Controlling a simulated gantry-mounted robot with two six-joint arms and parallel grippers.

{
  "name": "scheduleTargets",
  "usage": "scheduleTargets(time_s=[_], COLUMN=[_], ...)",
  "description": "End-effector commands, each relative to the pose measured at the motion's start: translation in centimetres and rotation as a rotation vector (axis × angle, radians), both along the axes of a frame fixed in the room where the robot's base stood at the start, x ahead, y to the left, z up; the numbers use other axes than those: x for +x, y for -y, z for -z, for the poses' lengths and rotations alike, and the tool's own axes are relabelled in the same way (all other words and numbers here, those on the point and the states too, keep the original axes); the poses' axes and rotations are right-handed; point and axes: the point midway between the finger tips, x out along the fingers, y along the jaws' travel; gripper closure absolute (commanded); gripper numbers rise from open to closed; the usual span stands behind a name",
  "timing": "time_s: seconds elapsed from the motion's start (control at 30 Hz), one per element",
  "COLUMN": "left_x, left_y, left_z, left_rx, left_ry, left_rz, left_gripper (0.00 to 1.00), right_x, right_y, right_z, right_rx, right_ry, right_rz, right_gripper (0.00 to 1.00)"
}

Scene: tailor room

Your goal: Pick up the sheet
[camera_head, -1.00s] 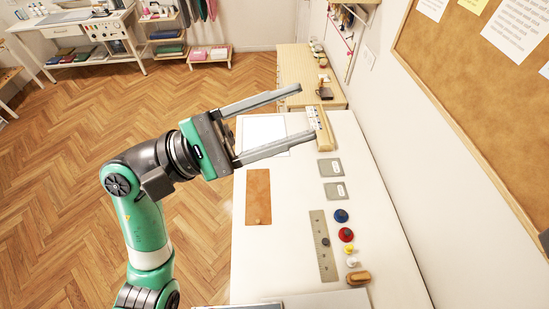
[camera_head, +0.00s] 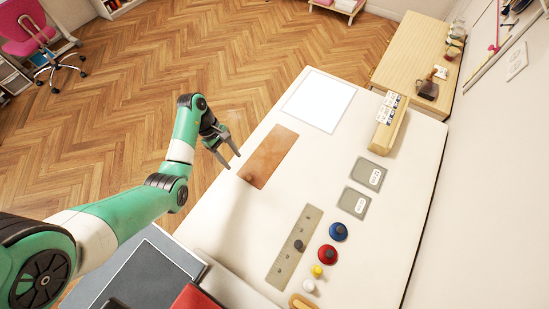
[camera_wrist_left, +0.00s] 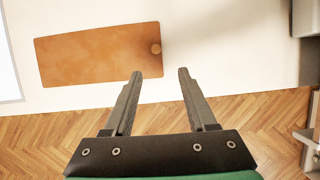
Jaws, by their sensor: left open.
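My right gripper is not in view.
On the table (camera_head: 225,215) are a ruler (camera_head: 284,262), a blue knob (camera_head: 338,231), a red knob (camera_head: 327,253), two grey cards (camera_head: 370,173) and a wooden block with labels (camera_head: 387,130). A wooden side table (camera_head: 405,70) stands behind.

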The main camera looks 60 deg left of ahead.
Motion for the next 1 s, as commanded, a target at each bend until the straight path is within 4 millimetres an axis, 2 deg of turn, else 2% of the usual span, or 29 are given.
scheduleTargets(time_s=[0.1, 0.23, 0.27, 0.43, 0.67, 0.9, 1.0], left_x=[0.1, 0.4, 0.5, 1.0, 1.3, 2.2, 2.3], left_y=[0.1, 0.9, 1.1, 2.1, 2.5, 4.0, 4.3], left_z=[0.4, 2.8, 2.9, 5.3, 6.1, 9.7, 10.4], left_rx=[0.001, 0.0, -0.001, 0.001, 0.001, 0.0, 0.002], left_ry=[0.002, 0.002, 0.0, 0.002, 0.003, 0.001, 0.002], left_rz=[0.0, 0.001, 0.001, 0.001, 0.002, 0.002, 0.001], left_gripper=[0.43, 0.43, 0.43, 0.43, 0.43, 0.43, 0.43], right_x=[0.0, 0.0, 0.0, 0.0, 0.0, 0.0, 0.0], right_y=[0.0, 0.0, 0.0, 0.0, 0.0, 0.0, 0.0], right_z=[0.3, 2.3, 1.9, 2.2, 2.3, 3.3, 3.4], right_rx=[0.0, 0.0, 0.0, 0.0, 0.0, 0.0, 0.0], right_ry=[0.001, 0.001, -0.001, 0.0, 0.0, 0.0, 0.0], right_rz=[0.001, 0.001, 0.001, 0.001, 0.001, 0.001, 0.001], right_gripper=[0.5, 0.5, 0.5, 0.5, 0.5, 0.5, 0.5])
